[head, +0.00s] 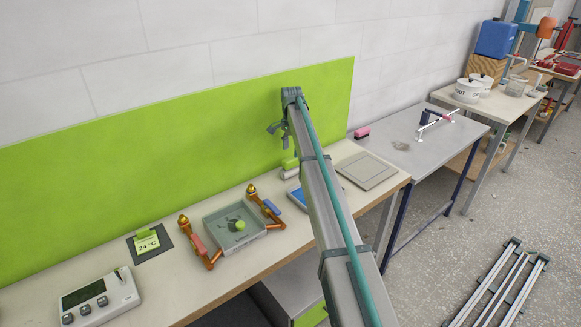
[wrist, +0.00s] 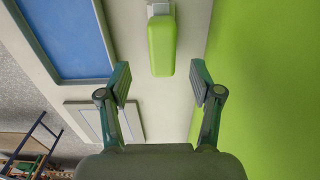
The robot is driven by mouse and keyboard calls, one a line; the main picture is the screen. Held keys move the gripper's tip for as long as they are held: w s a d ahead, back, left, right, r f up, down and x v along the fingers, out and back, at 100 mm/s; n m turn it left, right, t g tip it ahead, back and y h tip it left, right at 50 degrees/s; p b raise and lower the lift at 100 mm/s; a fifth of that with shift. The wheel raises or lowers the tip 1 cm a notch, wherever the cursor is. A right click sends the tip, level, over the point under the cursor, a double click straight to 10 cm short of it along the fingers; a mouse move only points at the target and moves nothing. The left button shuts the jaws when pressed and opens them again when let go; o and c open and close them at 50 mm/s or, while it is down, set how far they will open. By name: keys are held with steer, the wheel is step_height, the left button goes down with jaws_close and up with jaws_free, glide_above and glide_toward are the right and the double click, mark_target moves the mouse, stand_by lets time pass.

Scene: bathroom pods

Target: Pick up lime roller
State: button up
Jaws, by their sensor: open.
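The lime roller (wrist: 162,46) shows in the wrist view as a lime green block with a grey-white end. It lies ahead of my gripper (wrist: 160,82), between the lines of the two fingers and apart from both. My gripper is open and empty, with its fingers spread wide. In the head view the lime roller (head: 290,163) is on the bench by the green back panel, partly hidden by my arm. There my gripper (head: 276,128) is above it, in front of the panel.
A blue-faced tray (wrist: 73,32) and a grey flat plate (head: 366,170) lie near the roller. A grey tray (head: 216,217) with orange-jointed arms is left on the bench (head: 172,285). The green panel (wrist: 262,90) stands close on the right in the wrist view.

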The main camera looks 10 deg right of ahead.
mark_target(291, 158)
steer(key=shift+w+a+f+p, duration=0.1)
steer(key=shift+f+p, duration=1.45)
steer(key=shift+f, duration=2.4)
jaws_close()
steer(key=shift+r, duration=0.15)
steer(key=shift+r+b, duration=0.4)
steer(key=shift+b, duration=0.1)
steer(key=s+a+r+b, duration=0.4)
steer(key=s+r+b, duration=0.2)
steer(key=s+r, duration=0.6)
steer(key=shift+s, duration=0.7)
steer(key=shift+a, duration=0.1)
